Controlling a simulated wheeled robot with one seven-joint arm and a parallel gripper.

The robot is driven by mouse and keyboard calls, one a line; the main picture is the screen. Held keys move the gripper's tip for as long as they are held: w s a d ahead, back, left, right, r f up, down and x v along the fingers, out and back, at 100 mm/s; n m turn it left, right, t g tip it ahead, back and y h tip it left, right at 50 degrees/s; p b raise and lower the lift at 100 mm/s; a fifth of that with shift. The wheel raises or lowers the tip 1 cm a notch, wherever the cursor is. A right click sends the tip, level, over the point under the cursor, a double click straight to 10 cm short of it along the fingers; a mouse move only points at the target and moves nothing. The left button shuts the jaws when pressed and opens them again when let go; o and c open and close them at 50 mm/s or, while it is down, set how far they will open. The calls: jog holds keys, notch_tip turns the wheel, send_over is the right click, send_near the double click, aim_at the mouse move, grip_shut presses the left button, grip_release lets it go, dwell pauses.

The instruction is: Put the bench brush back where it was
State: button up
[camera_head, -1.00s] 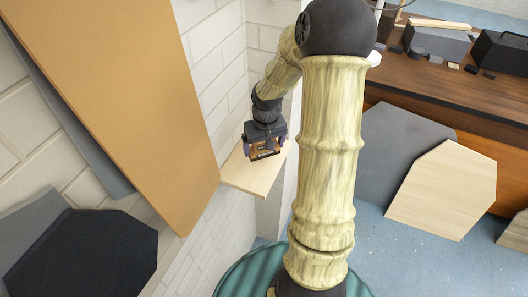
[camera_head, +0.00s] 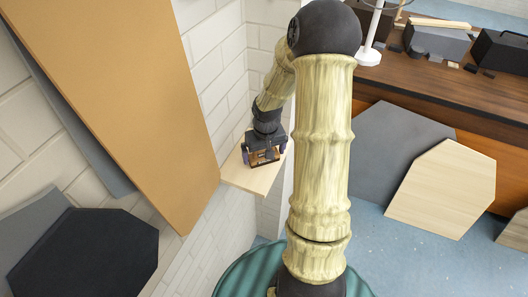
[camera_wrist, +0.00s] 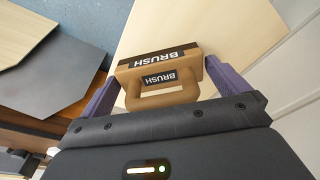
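The bench brush (camera_wrist: 160,66) is a tan block with a looped handle and dark BRUSH labels, which read upside down in the wrist view. In the head view, the brush (camera_head: 263,157) hangs below my gripper (camera_head: 264,154), over a pale wooden shelf (camera_head: 247,181) at the white brick wall. The shelf also fills the area beyond the brush in the wrist view (camera_wrist: 222,28). Whether the brush touches the shelf cannot be told.
A large orange-tan panel (camera_head: 125,95) stands left of the shelf. Dark and pale panels, including a wooden one (camera_head: 444,188), lean at the right against a brown workbench (camera_head: 420,82). A white stand (camera_head: 370,45) is on the bench. Blue floor is open at the lower right.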

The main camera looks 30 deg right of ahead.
jog(key=shift+r, duration=0.1)
notch_tip(320, 180, up, 12)
jog(key=s, duration=0.1)
jog(key=shift+s+b, duration=0.2)
jog(key=shift+b, duration=0.25)
jog(key=shift+a, duration=0.1)
dwell(0.4)
jog(key=s+a+f+n+t, duration=0.1)
jog(key=s+a+f, duration=0.1)
jog(key=s+a, duration=0.9)
jog(key=shift+a+n, duration=0.3)
jog(key=shift+a, duration=0.8)
jog(key=shift+w, duration=0.15)
